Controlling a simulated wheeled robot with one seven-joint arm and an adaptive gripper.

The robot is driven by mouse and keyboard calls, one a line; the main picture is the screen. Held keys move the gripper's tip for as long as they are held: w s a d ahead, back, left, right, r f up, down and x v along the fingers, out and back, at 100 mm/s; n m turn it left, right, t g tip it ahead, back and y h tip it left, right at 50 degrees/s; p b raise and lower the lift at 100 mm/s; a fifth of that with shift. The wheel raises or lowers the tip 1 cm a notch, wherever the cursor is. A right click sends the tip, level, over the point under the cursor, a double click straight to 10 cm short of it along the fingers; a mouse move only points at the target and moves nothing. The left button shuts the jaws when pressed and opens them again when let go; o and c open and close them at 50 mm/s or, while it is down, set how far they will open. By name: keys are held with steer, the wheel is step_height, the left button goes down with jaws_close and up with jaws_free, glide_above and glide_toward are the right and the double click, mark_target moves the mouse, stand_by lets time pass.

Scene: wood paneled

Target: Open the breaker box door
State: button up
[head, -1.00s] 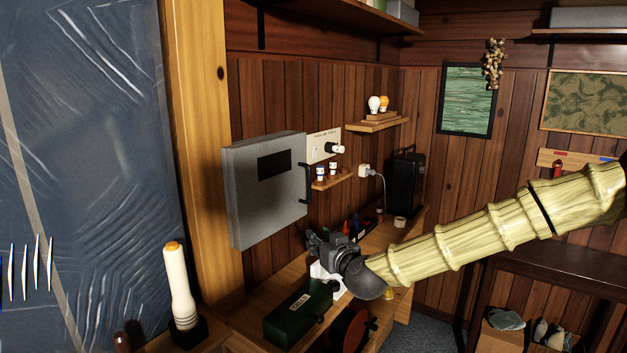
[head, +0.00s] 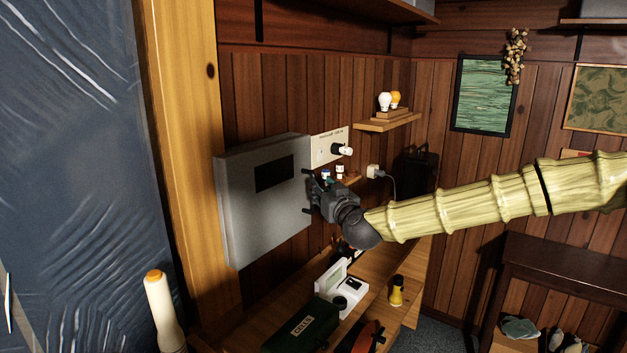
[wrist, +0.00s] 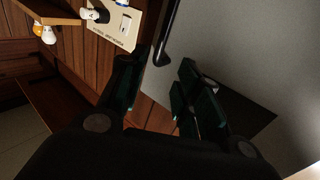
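The grey metal breaker box (head: 262,215) hangs on the wood wall with its door shut. A dark label panel is on its front. Its black bar handle (head: 307,211) is at the door's right edge, partly hidden behind my gripper (head: 318,188) in the head view. In the wrist view, the handle (wrist: 168,35) lies ahead of and between the two fingers of my gripper (wrist: 163,72). The fingers are apart, one on each side of the handle's lower end. I cannot tell whether either finger touches it.
Below is a wooden bench (head: 388,262) with a green box (head: 300,326), a white device (head: 350,291) and a yellow flashlight (head: 397,291). A switch plate (head: 329,146) and small shelf are right of the box. A wooden post (head: 185,150) stands close on its left.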

steer(key=w, duration=0.2)
steer(key=w+a+f+p, duration=0.1)
steer(key=w, duration=0.2)
steer(key=w+a+f, duration=0.1)
steer(key=w, duration=0.1)
steer(key=shift+w+f+p, duration=0.2)
steer(key=shift+w+p, duration=0.05)
steer(key=shift+p, duration=0.05)
steer(key=shift+w+a+r, duration=0.1)
steer(key=shift+w, duration=0.15)
steer(key=shift+w+a, duration=0.15)
steer(key=shift+w, duration=0.1)
steer(key=shift+s+r, duration=0.25)
steer(key=shift+s, duration=0.05)
jaws_close()
